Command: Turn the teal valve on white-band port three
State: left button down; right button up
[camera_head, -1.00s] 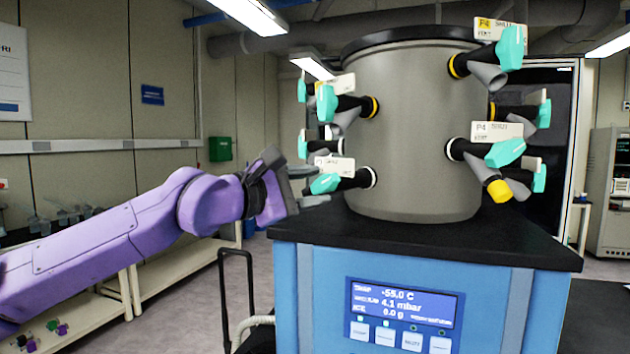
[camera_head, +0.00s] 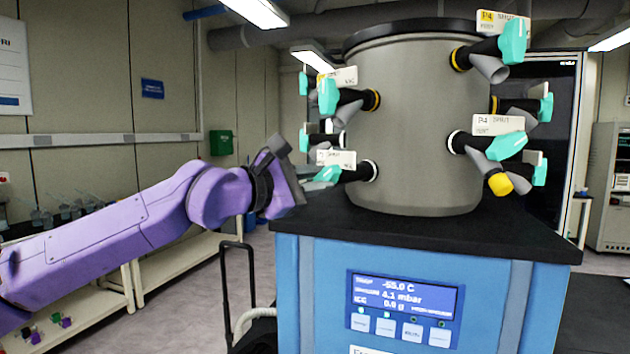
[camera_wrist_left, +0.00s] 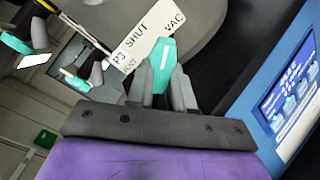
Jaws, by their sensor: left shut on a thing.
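The teal valve (camera_head: 327,174) on the lower left port of the grey drum has a white band (camera_head: 373,171) at the base of its black stem. Its card (camera_wrist_left: 146,45) reads P3, SHUT, VAC and partly VENT in the left wrist view. My left gripper (camera_head: 318,183) reaches in from the left at the valve. In the left wrist view the two grey fingers (camera_wrist_left: 166,88) are shut on the teal handle (camera_wrist_left: 162,58), one on each side. Its far end sticks out beyond the fingertips, towards the card. My right gripper is not in view.
Another teal valve (camera_head: 328,96) with a yellow band sits above on the drum (camera_head: 415,120). More teal valves stick out at left and right. The black top (camera_head: 440,236) of the blue cabinet lies below, with a lit display (camera_head: 405,297). A cart handle (camera_head: 237,246) stands beside it.

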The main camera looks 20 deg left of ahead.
pick_arm(q)
jog(key=n, duration=0.3)
jog(key=shift+f+b, duration=0.1)
jog(key=shift+b, duration=0.3)
jog(key=n+b, duration=0.1)
jog(key=n, duration=0.2)
jog(key=shift+d+f, duration=0.1)
jog(key=n+b, duration=0.1)
jog(key=n, duration=0.2)
jog(key=shift+s+d+n+b, duration=0.1)
jog(key=shift+s+n+b, duration=0.05)
jog(key=shift+n+b, duration=0.15)
jog(key=shift+n, duration=0.5)
jog(key=shift+r+b, duration=0.25)
jog(key=shift+b, duration=0.05)
jog(key=c, duration=1)
grip_release()
jog(key=shift+f, duration=0.1)
jog(key=b+v, duration=0.3)
jog(key=v, duration=0.7)
jog(key=shift+s, duration=0.25)
